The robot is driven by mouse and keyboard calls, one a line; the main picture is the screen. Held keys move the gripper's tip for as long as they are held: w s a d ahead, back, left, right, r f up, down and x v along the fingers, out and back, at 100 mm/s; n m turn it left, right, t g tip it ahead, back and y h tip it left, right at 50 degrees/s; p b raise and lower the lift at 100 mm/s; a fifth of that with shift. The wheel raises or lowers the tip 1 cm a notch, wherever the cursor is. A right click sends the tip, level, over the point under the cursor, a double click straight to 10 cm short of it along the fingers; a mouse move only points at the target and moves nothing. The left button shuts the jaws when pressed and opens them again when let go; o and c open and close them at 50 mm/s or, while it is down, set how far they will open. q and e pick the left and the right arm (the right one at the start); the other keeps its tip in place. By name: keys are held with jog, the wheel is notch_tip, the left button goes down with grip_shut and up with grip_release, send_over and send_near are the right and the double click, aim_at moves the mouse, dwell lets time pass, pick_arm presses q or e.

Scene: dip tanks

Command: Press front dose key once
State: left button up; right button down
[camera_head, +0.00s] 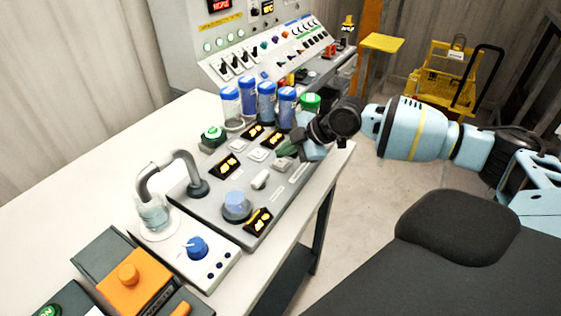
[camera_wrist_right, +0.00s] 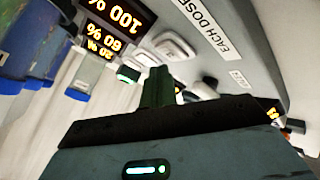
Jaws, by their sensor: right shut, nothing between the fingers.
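A grey control panel (camera_head: 222,173) lies on the white table. White square keys, one at its middle (camera_head: 257,154) and one nearer my gripper (camera_head: 282,163), sit among lit displays. In the right wrist view, two raised white keys (camera_wrist_right: 176,45) stand beside an "EACH DOSE" label (camera_wrist_right: 210,28). I cannot tell which is the front dose key. My right gripper (camera_head: 287,150) is shut and empty, low over the panel's right part. Its dark green fingertips (camera_wrist_right: 158,84) appear close to the keys; contact cannot be told. The left gripper is out of view.
Blue-lidded cylinders (camera_head: 267,103) stand behind the panel, close to my right gripper. A curved grey pipe (camera_head: 178,157) ends over a glass beaker (camera_head: 154,214) at left. A blue knob box (camera_head: 212,262) and an orange block (camera_head: 127,285) are in front.

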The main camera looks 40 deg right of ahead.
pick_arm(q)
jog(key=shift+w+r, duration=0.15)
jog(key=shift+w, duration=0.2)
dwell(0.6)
pick_arm(e)
jog(key=shift+f, duration=0.15)
jog(key=shift+f, duration=0.3)
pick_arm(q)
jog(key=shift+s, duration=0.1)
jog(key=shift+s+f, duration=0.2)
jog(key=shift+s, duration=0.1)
pick_arm(e)
jog(key=shift+f, duration=0.1)
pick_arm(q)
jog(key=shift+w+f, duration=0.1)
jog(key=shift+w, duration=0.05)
pick_arm(e)
jog(key=shift+f, duration=0.5)
dwell(0.5)
jog(key=shift+r+p, duration=0.35)
jog(key=shift+r, duration=0.65)
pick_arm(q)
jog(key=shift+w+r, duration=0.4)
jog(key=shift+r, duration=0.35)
